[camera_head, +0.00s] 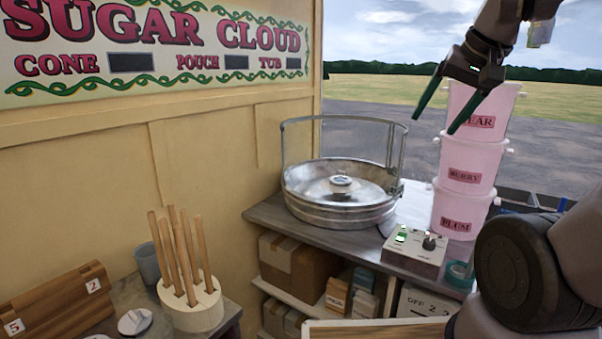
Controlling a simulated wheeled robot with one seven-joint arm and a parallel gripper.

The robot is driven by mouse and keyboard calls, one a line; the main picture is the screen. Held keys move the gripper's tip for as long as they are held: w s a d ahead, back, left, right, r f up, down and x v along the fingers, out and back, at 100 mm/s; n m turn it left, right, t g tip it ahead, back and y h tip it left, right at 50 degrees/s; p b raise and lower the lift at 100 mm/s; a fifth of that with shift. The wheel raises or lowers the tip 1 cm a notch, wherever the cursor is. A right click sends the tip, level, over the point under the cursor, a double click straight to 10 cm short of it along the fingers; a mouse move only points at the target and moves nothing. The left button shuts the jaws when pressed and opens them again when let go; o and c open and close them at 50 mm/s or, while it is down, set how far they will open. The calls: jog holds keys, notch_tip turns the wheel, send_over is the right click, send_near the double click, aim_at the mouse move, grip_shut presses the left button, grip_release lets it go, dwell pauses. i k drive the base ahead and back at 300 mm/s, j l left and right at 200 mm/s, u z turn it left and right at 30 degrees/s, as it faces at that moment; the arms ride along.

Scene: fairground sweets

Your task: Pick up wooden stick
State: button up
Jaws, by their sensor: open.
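Several wooden sticks (183,250) stand upright, slightly fanned, in a round pale wooden holder (197,312) at the lower left. The holder stands on a counter at the lower left. My gripper (438,114) is at the upper right, in the air, with its two dark green-edged fingers apart and nothing between them. It is far to the right of the sticks and above them, and in the picture it lies in front of the stacked pink tubs.
A metal candyfloss machine (340,195) with a wire guard is on the middle counter. Pink tubs (466,162) are stacked beside a control box (414,250). A grey cup (147,262), a white knob-like item (134,321) and a numbered wooden rack (60,303) are near the holder.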

aim_at(198, 219)
jog(key=u, duration=1.35)
